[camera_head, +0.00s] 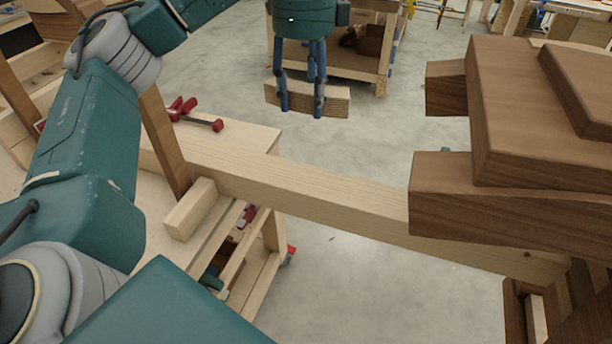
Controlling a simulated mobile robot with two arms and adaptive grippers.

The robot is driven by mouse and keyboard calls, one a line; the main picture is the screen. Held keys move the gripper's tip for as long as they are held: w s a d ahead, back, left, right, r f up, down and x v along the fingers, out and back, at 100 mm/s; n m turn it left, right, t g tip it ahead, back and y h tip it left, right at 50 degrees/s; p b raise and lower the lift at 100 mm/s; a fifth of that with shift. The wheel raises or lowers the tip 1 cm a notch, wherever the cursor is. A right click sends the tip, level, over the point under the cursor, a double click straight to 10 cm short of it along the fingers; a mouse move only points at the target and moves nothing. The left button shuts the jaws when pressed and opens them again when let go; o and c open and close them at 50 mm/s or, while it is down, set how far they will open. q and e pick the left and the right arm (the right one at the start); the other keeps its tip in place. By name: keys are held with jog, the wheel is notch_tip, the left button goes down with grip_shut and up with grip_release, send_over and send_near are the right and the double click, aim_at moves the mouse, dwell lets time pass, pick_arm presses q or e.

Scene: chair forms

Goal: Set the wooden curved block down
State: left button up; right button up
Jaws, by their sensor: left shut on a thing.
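The wooden curved block (336,101) is a short, pale piece with a slightly bowed shape, at the upper middle of the head view. My left gripper (301,100) points down and is shut on it, with blue fingers over its near face. The block appears held in the air above the grey floor, in front of a low wooden workbench. Its far side is hidden. My right gripper is not in view.
A long pale beam (300,190) crosses the middle. Dark brown stacked wooden forms (540,120) fill the right. A wooden bench (232,137) with a red clamp (195,115) stands at left. A workbench (335,62) stands behind the block. Grey floor (390,130) lies open between.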

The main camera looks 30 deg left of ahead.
pick_arm(q)
jog(key=b, duration=0.1)
send_over(305, 182)
notch_tip(305, 182, down, 8)
jog(key=r, duration=0.1)
notch_tip(305, 182, down, 8)
jog(key=shift+s+a+f+p, duration=0.1)
jog(key=shift+p, duration=0.8)
notch_tip(305, 182, down, 4)
jog(key=shift+p, duration=0.65)
jog(key=shift+f, duration=0.3)
jog(key=shift+f, duration=0.2)
jog(key=o, duration=1.3)
